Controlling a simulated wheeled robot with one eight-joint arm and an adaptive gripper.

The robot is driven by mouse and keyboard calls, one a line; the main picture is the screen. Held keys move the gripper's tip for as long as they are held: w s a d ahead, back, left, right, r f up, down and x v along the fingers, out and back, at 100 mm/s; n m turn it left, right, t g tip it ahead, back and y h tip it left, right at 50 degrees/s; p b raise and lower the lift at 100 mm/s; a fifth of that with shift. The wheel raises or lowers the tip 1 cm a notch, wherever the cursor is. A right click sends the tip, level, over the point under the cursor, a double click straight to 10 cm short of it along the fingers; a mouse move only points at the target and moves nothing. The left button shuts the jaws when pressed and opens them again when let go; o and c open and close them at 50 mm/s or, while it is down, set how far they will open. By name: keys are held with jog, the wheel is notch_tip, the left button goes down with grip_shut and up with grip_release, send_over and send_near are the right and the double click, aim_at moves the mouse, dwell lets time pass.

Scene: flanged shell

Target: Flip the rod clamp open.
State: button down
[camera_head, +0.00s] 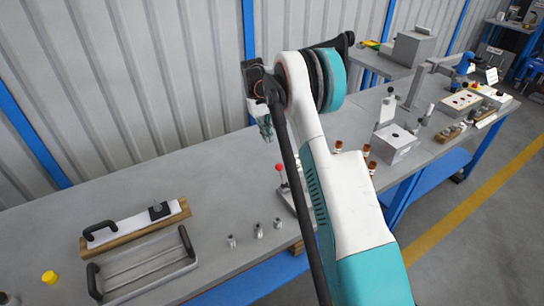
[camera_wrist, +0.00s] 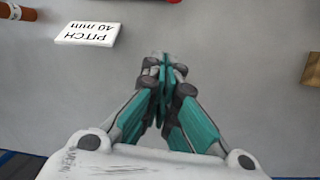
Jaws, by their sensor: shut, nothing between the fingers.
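My gripper (camera_head: 266,132) is shut and empty, above the far part of the bench. In the wrist view its fingertips (camera_wrist: 163,62) meet over bare grey bench top. A device with a red ball knob (camera_head: 278,167) on a short stem stands on a grey base, right of and nearer than my gripper. My arm hides much of it. It may be the rod clamp, but I cannot tell, nor whether it is open or shut. No clamp is clearly seen in the wrist view; only a red edge (camera_wrist: 175,1) shows at the top.
A white card marked "PITCH 40 mm" (camera_wrist: 88,33) and a brown cylinder (camera_wrist: 16,12) lie near my gripper. A wooden block (camera_wrist: 312,70) is at right. Several small metal pieces (camera_head: 258,230), a handled frame (camera_head: 145,275) and a white block (camera_head: 394,145) stand on the bench (camera_head: 215,185).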

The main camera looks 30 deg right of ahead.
aim_at(281, 175)
jog(key=b+x, duration=0.3)
jog(key=x, duration=0.7)
jog(key=shift+f, duration=0.15)
jog(key=s, duration=0.1)
jog(key=s+r, duration=0.1)
jog(key=s+r+b, duration=0.1)
jog(key=shift+s+a+r, duration=0.15)
jog(key=shift+a+r, duration=0.1)
jog(key=shift+a, duration=0.05)
jog(key=shift+r, duration=0.1)
jog(key=shift+s+r+t, duration=0.2)
jog(key=shift+s+t, duration=0.05)
jog(key=shift+t, duration=0.15)
